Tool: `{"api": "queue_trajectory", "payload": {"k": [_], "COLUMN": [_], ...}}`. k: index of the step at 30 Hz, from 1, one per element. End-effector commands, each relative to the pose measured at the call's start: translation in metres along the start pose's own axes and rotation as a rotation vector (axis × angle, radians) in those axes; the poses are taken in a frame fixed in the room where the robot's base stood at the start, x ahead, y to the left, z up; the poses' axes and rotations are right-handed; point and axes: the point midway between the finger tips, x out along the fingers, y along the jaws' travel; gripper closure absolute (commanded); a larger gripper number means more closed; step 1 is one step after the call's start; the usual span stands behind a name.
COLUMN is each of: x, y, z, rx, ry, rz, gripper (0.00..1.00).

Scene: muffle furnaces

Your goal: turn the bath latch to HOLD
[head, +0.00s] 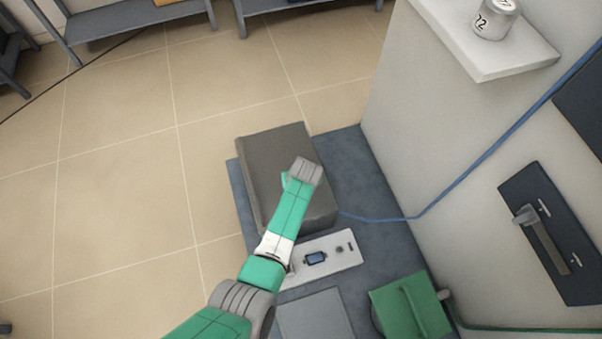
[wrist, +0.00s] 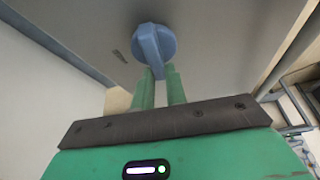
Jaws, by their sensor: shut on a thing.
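A round blue knob with a bar handle, which looks like the bath latch (wrist: 154,42), sits on a grey panel in the wrist view. Its bar points down in the picture, towards my gripper. My gripper (wrist: 160,84) has its two green fingers on either side of the bar's lower end and is shut on it. A small dark mark (wrist: 118,56) is on the panel left of the knob; I cannot read it. In the head view my arm reaches over a grey box (head: 268,150), probably the bath. The latch and my fingertips are hidden there.
A white control panel (head: 345,248) with a small screen lies in front of the grey box. A green box (head: 410,305) stands at the lower right. A pale cabinet wall (head: 420,130) rises on the right, with a blue cable (head: 470,170) across it. Open tiled floor lies left.

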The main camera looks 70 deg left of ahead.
Motion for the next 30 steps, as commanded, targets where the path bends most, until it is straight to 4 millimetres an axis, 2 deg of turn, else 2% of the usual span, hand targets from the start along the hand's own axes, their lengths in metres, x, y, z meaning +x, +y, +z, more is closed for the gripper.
{"api": "queue_trajectory", "payload": {"k": [12, 28, 29, 30], "x": [0.0000, -0.0002, -0.0001, -0.0001], "y": [-0.0021, -0.0028, -0.0029, -0.0029], "z": [0.0004, 0.0003, 0.0003, 0.0003], "rx": [-0.148, -0.167, -0.167, -0.167], "ry": [-0.001, -0.001, -0.001, -0.001], "rz": [-0.061, -0.069, -0.069, -0.069], "gripper": [1.00, 1.00, 0.85, 0.77]}}
